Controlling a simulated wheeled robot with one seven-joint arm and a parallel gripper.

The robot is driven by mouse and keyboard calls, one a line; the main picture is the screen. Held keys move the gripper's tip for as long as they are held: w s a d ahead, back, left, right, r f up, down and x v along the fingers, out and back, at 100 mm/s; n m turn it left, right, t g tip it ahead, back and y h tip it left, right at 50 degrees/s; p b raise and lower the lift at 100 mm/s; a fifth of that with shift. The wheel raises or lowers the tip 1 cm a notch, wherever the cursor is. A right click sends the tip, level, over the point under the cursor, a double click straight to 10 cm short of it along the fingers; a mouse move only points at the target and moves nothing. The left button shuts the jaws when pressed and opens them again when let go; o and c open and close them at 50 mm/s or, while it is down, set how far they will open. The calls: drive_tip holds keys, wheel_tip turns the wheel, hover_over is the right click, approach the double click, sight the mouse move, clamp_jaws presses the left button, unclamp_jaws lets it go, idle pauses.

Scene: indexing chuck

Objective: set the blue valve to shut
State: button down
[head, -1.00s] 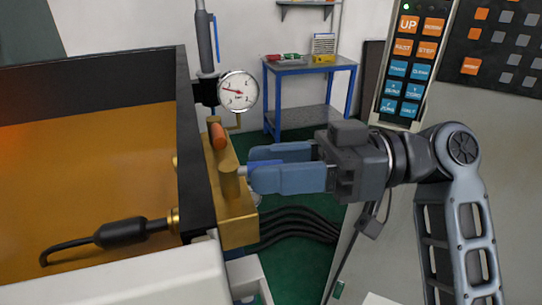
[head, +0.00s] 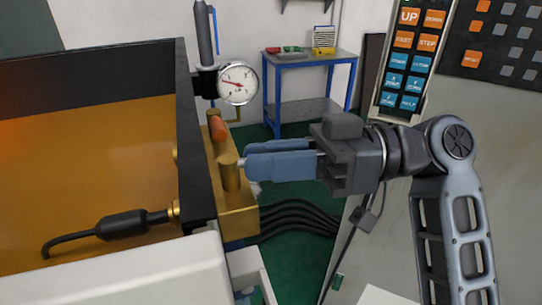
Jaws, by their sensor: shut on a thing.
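The brass valve block (head: 238,222) is fixed to the right side of the dark-edged tank. An orange handle (head: 219,134) and a brass post (head: 229,172) stand on it, with a short silver stem (head: 241,163) reaching right from the post. My gripper (head: 247,162) comes from the right, its blue-grey fingers close together at this stem. It is shut on the blue valve's lever, which the fingers hide. A thin blue lever (head: 215,28) also shows on the grey cylinder above.
A round pressure gauge (head: 238,84) stands just behind the block. Black hoses (head: 300,217) run right below my fingers. A blue bench (head: 310,60) is at the back, and a control pendant (head: 408,60) hangs at upper right.

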sight(235, 168)
drive_tip(key=shift+s+t, duration=0.1)
drive_tip(key=shift+t, duration=0.4)
drive_tip(key=m+t, duration=0.2)
drive_tip(key=s+m+t+h, duration=0.1)
drive_tip(key=t, duration=0.2)
drive_tip(key=s+m+t+b, duration=0.1)
drive_tip(key=m+t, duration=0.1)
drive_tip(key=t, duration=0.1)
drive_tip(key=shift+s+a+m+h, duration=0.15)
drive_tip(key=shift+a+m+h, duration=0.05)
drive_tip(key=shift+m+h, duration=0.1)
drive_tip(key=m+t, duration=0.1)
drive_tip(key=m+t+h+p, duration=0.1)
drive_tip(key=s+m+t+h+p, duration=0.1)
drive_tip(key=t, duration=0.1)
drive_tip(key=shift+a+r, duration=0.15)
drive_tip(key=shift+a, duration=0.2)
drive_tip(key=shift+s+a+m+t+h+p, duration=0.1)
drive_tip(key=shift+a+m+t+h+p, duration=0.05)
drive_tip(key=shift+m+t+h+p, duration=0.45)
drive_tip(key=shift+s+a+m+t+h+p, duration=0.1)
drive_tip(key=shift+m+t+h+p, duration=0.4)
drive_tip(key=shift+h, duration=0.2)
drive_tip(key=c, duration=1)
unclamp_jaws()
drive_tip(key=shift+c, duration=0.2)
